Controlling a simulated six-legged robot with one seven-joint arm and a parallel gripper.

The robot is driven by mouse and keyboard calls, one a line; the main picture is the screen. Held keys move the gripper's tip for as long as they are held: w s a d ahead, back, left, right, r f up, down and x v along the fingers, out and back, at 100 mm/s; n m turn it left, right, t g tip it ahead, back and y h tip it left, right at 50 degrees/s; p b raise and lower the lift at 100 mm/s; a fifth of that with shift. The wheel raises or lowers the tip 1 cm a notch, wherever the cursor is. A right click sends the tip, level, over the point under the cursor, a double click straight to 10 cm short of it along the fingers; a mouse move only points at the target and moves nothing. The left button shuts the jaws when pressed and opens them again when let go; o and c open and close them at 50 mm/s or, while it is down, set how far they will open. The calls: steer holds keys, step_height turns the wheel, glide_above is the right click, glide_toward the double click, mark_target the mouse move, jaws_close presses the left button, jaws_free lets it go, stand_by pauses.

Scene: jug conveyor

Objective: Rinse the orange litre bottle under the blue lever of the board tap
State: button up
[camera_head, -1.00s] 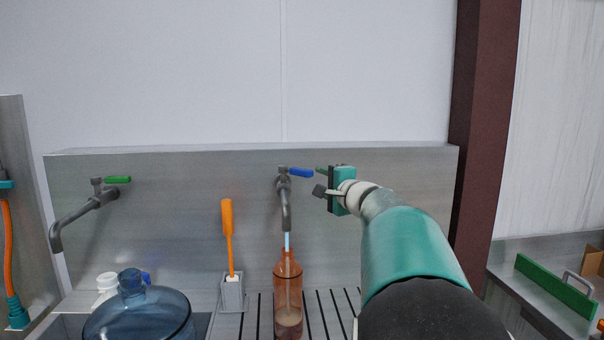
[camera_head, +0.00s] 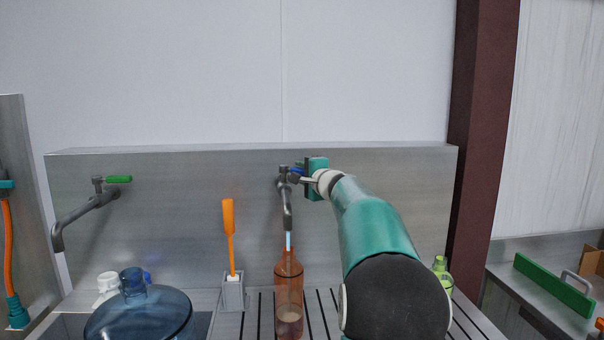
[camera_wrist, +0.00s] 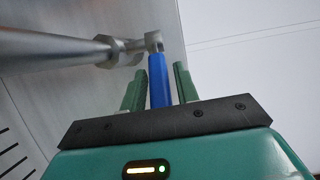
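The orange litre bottle (camera_head: 289,290) stands upright on the slatted drainboard under the spout of the board tap (camera_head: 287,205). A pale stream of water runs from the spout into its neck, and some liquid shows in its lower part. The blue lever (camera_wrist: 158,80) lies between the two green fingers of my gripper (camera_wrist: 157,88) in the wrist view, with visible gaps on both sides. In the head view my gripper (camera_head: 303,177) is at the tap and hides most of the lever.
A second tap with a green lever (camera_head: 118,179) is at the left. A large blue jug (camera_head: 140,315), an orange-handled brush (camera_head: 229,235) in a grey holder (camera_head: 232,295) and a light green bottle (camera_head: 441,272) stand around. A dark red column (camera_head: 482,120) rises at right.

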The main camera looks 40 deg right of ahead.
jaws_close()
